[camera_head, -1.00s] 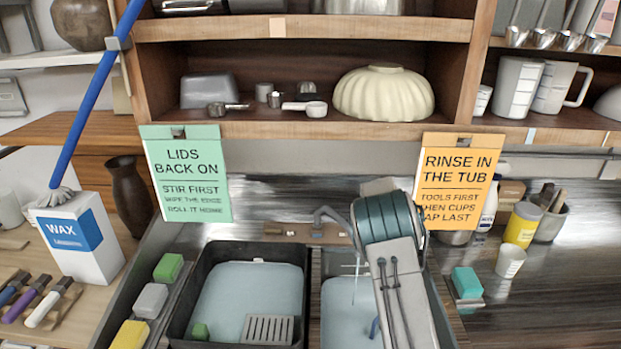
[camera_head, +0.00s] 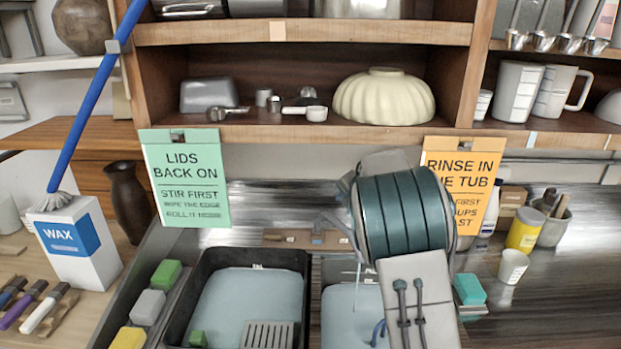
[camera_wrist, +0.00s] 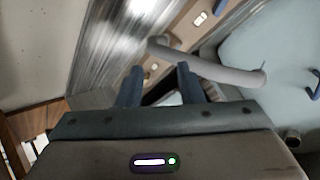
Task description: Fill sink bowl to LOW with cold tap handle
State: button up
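The right-hand sink bowl (camera_head: 340,305) has a pale blue inside, partly hidden by my arm. A thin pale line like a water stream hangs above it. The grey curved tap spout (camera_wrist: 215,68) crosses the wrist view toward the pale blue bowl (camera_wrist: 285,40). A wooden tap board (camera_head: 300,238) with small pale marks runs behind the bowls; it also shows in the wrist view (camera_wrist: 180,42). I cannot clearly pick out the cold tap handle. My gripper (camera_wrist: 159,75) has its two fingers apart, just beside the spout's base. What lies between them is unclear. My arm hides the gripper in the head view.
A dark tub (camera_head: 192,290) with pale blue inside and a grey grille (camera_head: 267,334) is left of the bowl. Sponges (camera_head: 148,307) line its left side. A green sign (camera_head: 186,178) and an orange sign (camera_head: 470,175) hang above. A teal block (camera_head: 468,289) sits at right.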

jog(key=s+a+r+m+t+y, duration=0.1)
jog(key=s+a+r, duration=0.3)
jog(key=a+r, duration=0.5)
jog(key=shift+a+r+m+t+y, duration=0.35)
jog(key=shift+a+y, duration=0.25)
jog(key=shift+y, duration=0.3)
